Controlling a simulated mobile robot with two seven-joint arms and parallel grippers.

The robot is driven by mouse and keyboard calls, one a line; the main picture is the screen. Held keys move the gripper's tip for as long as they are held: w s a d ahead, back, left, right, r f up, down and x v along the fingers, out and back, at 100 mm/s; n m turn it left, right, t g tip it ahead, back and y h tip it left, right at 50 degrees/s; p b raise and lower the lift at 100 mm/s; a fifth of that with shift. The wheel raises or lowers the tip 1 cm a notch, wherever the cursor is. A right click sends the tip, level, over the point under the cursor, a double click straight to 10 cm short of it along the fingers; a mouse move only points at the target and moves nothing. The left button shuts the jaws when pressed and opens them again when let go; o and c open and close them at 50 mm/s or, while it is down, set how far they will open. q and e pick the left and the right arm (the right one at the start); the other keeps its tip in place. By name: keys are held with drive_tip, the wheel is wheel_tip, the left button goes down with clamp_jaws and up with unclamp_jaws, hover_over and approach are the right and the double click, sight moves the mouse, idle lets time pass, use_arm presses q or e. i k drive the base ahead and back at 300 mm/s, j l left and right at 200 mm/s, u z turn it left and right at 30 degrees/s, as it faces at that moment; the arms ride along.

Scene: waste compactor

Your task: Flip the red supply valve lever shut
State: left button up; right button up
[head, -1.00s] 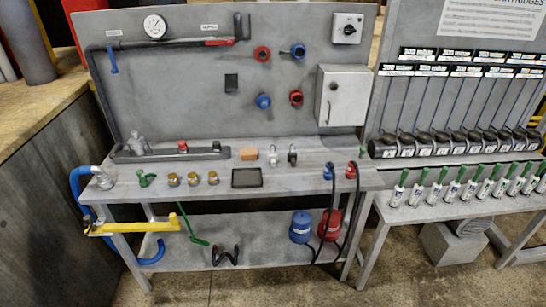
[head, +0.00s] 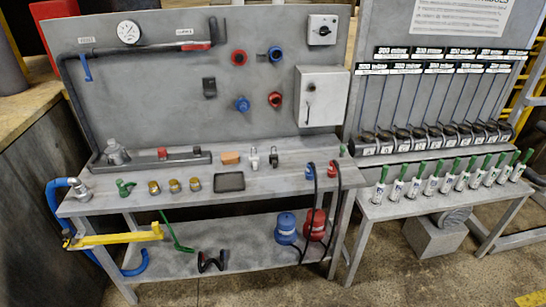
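The red supply valve lever (head: 197,46) is on the dark pipe (head: 140,48) near the top of the grey back panel. It lies roughly level, along the pipe, just left of the pipe's upright end (head: 212,30). A small white label (head: 183,31) sits above it, too small to read surely. A blue lever (head: 87,67) hangs down at the left end of the same pipe. Neither of my grippers shows in the head view.
The workbench (head: 290,178) below the panel carries brass fittings (head: 175,186), a black tray (head: 229,182) and other small parts. A yellow-handled tool (head: 115,238) sticks out at the bench's left front. A grey box (head: 320,97) is on the panel's right. Floor shows in front.

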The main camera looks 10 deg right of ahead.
sight(206, 47)
drive_tip(key=i+j+z, duration=0.7)
drive_tip(key=i, duration=0.2)
drive_tip(key=i+j+z, duration=0.35)
